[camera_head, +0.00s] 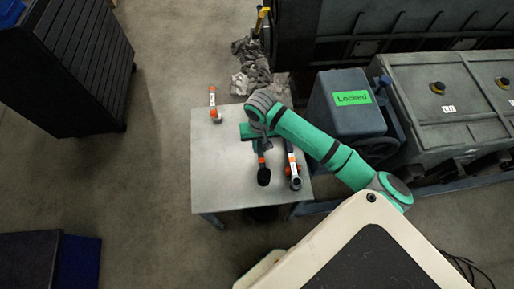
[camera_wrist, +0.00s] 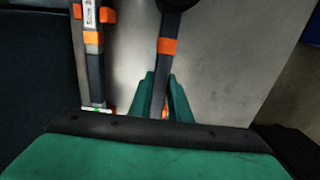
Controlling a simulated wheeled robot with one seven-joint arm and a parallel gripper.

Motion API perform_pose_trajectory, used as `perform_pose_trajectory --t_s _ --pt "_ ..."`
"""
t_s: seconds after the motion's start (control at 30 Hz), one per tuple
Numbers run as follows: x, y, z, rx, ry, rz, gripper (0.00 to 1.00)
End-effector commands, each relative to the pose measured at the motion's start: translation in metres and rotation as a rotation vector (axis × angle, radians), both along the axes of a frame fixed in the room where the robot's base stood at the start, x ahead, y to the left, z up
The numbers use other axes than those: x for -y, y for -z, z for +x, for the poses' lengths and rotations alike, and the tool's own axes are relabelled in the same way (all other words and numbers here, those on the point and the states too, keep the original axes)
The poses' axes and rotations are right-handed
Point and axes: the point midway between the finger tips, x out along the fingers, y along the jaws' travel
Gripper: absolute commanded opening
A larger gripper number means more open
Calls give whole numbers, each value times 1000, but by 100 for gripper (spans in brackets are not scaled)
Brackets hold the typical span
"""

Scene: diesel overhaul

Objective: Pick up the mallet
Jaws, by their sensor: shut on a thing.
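The mallet (camera_head: 263,176) has a black rounded head and a dark handle with orange bands. In the head view it is over the grey table (camera_head: 228,181), head toward the front edge. In the wrist view the mallet's handle (camera_wrist: 164,66) runs up between the green fingers, and its head is cut off at the top edge. My gripper (camera_head: 260,139) is shut on the handle. Its fingers (camera_wrist: 166,92) also show in the wrist view, on either side of the handle. I cannot tell whether the mallet touches the table.
A labelled tool with orange bands (camera_head: 292,166) lies just right of the mallet. Another labelled orange tool (camera_head: 213,104) is at the table's back left. A grey machine box marked "Locked" (camera_head: 345,105) stands to the right.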

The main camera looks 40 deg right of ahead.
Motion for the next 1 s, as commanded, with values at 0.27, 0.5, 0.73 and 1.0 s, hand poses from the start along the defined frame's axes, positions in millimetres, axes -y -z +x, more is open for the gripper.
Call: perform_pose_trajectory --t_s 0.27,0.5,0.73,1.0 --pt "13 -53 -54 3 7 -1 0" --pt "22 -72 -98 3 7 -2 0" --pt "24 -83 -119 2 0 -1 0" --pt "25 -85 -124 1 -2 -1 0"
